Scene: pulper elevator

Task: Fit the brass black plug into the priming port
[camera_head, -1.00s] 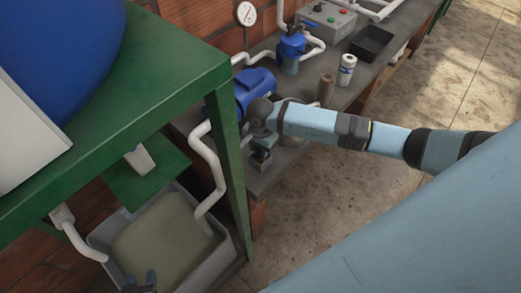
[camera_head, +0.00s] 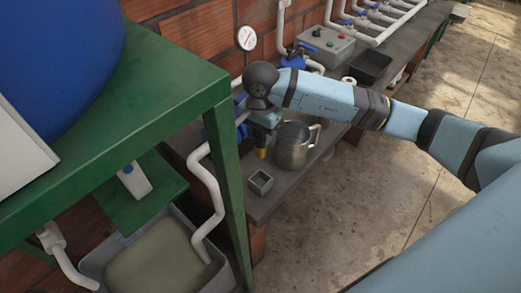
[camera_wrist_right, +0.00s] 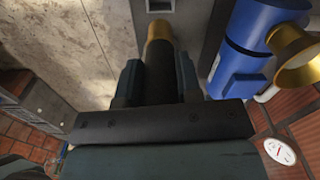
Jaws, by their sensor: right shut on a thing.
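My right gripper (camera_head: 262,140) is shut on the brass and black plug, whose brass end (camera_head: 261,153) points down below the fingers. In the right wrist view the plug's black body (camera_wrist_right: 159,75) sits between both fingers, with the brass end beyond them. The plug is held in the air above the grey bench. The blue pump (camera_wrist_right: 243,45) lies to the right in the wrist view, with a flared brass fitting (camera_wrist_right: 298,56) on it. I cannot tell whether that fitting is the priming port. In the head view my arm and the green stand hide most of the pump.
A small open grey box (camera_head: 260,182) sits on the bench below the plug. A metal jug (camera_head: 291,147) stands close to the right. The green stand (camera_head: 227,165) rises at left, with a white pipe beside its leg. A gauge (camera_head: 246,38) is behind.

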